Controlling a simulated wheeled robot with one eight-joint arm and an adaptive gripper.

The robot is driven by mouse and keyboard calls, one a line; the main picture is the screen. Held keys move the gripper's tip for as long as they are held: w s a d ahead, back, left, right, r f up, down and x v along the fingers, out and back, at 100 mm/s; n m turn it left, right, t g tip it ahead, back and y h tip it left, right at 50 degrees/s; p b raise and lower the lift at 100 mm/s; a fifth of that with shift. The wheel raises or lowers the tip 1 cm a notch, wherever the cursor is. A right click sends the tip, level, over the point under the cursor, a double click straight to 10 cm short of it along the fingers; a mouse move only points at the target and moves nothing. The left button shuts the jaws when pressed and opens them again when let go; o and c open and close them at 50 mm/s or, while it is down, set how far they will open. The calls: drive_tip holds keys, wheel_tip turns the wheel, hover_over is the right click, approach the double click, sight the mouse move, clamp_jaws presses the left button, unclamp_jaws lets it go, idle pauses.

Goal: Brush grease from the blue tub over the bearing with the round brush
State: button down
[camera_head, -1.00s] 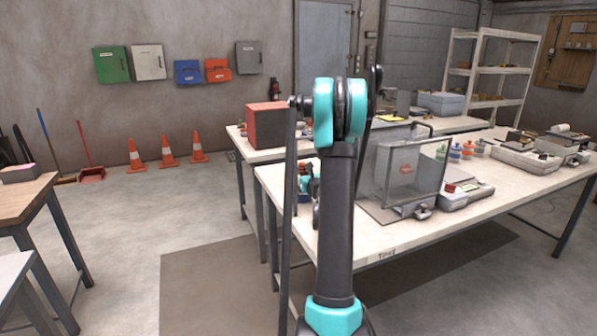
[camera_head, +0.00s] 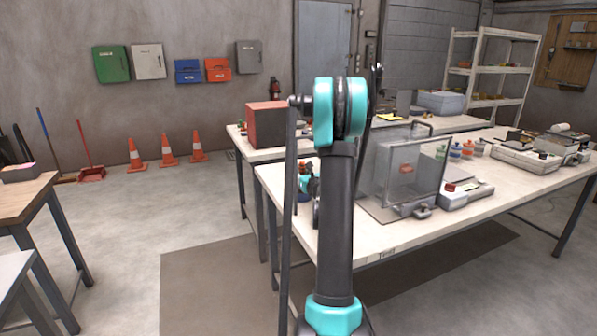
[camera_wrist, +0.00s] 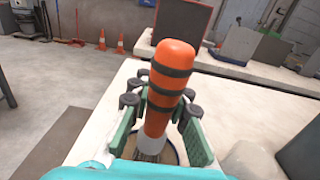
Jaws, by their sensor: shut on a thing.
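The round brush (camera_wrist: 172,82) has a thick orange handle with dark bands and a pale collar at its lower end. It stands slightly tilted between the green-padded fingers of my gripper (camera_wrist: 160,115), which is shut on the handle. Below the collar, a round vessel with a dark blue rim (camera_wrist: 179,157) shows in part on the pale bench; it looks like the blue tub. In the head view my own arm covers much of this spot. I cannot make out the bearing in either view.
The pale bench (camera_head: 410,230) carries a clear-walled guard box (camera_head: 405,175) right of my arm, with several small coloured pots (camera_head: 467,149) beyond it. A red and dark box (camera_head: 266,126) stands on the bench behind. Open floor lies to the left.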

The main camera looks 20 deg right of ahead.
wheel_tip(320, 180, up, 7)
idle(0.8)
idle(0.5)
drive_tip(key=shift+s, duration=0.1)
